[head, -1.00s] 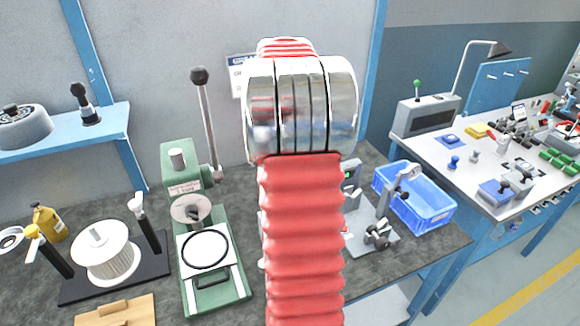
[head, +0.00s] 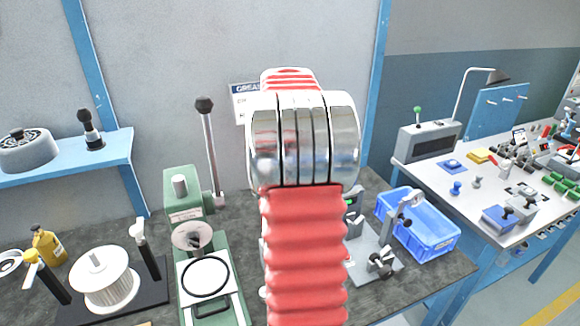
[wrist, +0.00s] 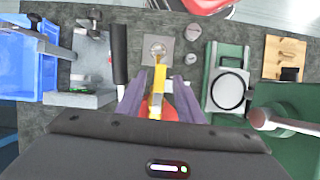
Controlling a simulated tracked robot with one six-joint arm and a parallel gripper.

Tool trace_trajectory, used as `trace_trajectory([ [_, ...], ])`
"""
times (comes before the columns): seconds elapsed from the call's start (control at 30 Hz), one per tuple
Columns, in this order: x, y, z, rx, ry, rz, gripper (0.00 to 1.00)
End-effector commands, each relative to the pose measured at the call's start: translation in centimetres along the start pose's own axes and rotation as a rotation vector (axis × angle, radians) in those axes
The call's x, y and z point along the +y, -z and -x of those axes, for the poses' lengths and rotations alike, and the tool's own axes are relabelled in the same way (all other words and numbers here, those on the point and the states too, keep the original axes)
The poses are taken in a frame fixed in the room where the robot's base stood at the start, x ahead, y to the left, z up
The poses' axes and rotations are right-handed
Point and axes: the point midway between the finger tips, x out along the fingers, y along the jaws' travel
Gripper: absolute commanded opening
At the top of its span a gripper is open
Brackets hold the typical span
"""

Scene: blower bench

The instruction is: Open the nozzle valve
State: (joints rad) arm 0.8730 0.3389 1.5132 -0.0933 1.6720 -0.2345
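In the wrist view, a yellow lever-like part (wrist: 158,78), which looks like the nozzle valve's handle, extends from a round metal fitting (wrist: 158,49) on a grey plate. My gripper (wrist: 160,90) is open, with one purple finger on each side of the yellow part and gaps on both sides. A red part (wrist: 171,112) shows lower between the fingers; most of it is hidden. In the head view, my red-sleeved arm covers the valve and gripper, so neither shows there.
A green press (head: 185,220) with a tall lever stands left of my arm. Its green frame also shows at right in the wrist view (wrist: 241,60). A blue crate (head: 425,245) and a grey fixture (head: 372,258) stand to the right. A filter stand (head: 105,285) is at left.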

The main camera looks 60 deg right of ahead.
Motion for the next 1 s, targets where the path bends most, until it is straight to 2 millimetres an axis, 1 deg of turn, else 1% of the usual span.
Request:
trace_trajectory([
  [0.6, 0.1, 0.0, 7.6, 0.002, -0.001, -0.001, 0.34],
  [0.8, 0.1, 0.0, 9.7, 0.001, -0.001, -0.001, 0.34],
  [1.0, 0.1, -0.1, 10.9, 0.000, -0.001, -0.001, 0.34],
])
